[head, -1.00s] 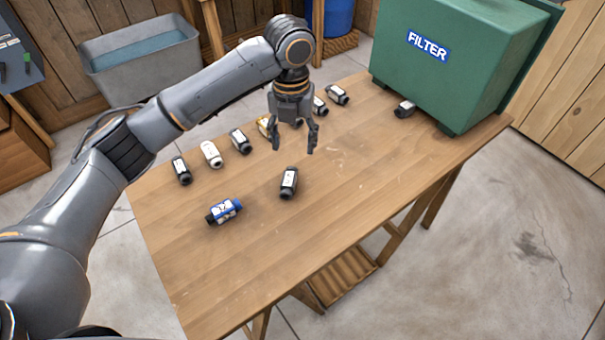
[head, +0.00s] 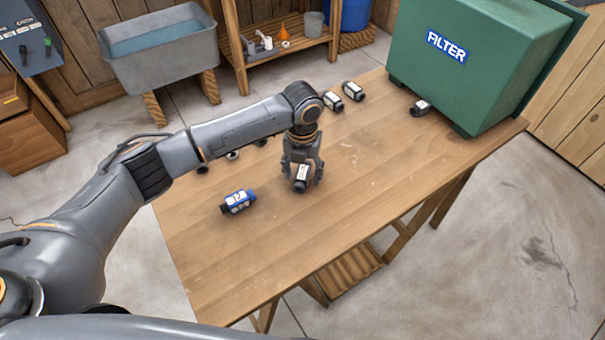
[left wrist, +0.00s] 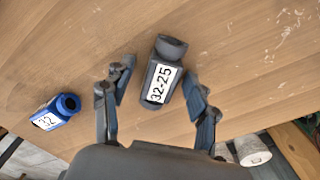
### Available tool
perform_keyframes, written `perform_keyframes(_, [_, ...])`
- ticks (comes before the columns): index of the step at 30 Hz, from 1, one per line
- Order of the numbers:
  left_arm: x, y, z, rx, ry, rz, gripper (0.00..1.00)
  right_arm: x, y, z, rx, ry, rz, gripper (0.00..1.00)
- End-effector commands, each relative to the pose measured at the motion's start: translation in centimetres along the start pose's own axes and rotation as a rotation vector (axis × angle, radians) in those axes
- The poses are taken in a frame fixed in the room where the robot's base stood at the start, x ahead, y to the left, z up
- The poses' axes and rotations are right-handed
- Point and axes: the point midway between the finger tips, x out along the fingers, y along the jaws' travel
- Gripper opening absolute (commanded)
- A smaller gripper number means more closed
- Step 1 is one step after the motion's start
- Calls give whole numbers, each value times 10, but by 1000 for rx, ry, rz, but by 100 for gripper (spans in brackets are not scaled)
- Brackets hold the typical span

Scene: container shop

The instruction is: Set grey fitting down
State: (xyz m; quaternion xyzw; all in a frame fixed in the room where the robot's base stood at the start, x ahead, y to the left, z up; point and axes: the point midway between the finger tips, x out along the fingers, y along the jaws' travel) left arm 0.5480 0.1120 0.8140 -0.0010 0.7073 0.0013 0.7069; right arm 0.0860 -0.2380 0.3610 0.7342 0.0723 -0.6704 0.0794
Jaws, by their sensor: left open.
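The grey fitting (head: 300,186), dark with a white label, rests on the wooden table (head: 370,200). In the left wrist view the fitting (left wrist: 163,82) is labelled "32-25". My left gripper (head: 304,178) is open and low over the fitting. Its fingers (left wrist: 158,78) stand on either side of the fitting, with visible gaps in the left wrist view. A blue fitting (head: 238,201) with a white label lies on the table to the left; the left wrist view shows it too (left wrist: 55,112). My right gripper is not in view.
A green box marked FILTER (head: 470,65) stands at the table's back right, with a dark fitting (head: 420,108) beside it. More fittings (head: 353,91) stand along the back edge, some hidden behind my left arm. The table's front and right are clear.

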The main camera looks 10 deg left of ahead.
Motion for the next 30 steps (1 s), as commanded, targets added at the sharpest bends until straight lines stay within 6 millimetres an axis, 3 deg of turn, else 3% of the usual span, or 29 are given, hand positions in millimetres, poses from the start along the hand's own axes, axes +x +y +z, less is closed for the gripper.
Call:
perform_keyframes(7, [2, 0, 0, 1, 0, 0, 56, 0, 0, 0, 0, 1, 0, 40])
perform_keyframes(15, [1, 0, 0, 1, -1, 0, 1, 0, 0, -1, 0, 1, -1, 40])
perform_keyframes(25, [-1, 0, 1, 0, -2, -1, 0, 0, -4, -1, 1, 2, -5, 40])
perform_keyframes(30, [-14, 0, 1, 1, -3, -1, 0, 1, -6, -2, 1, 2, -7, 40])
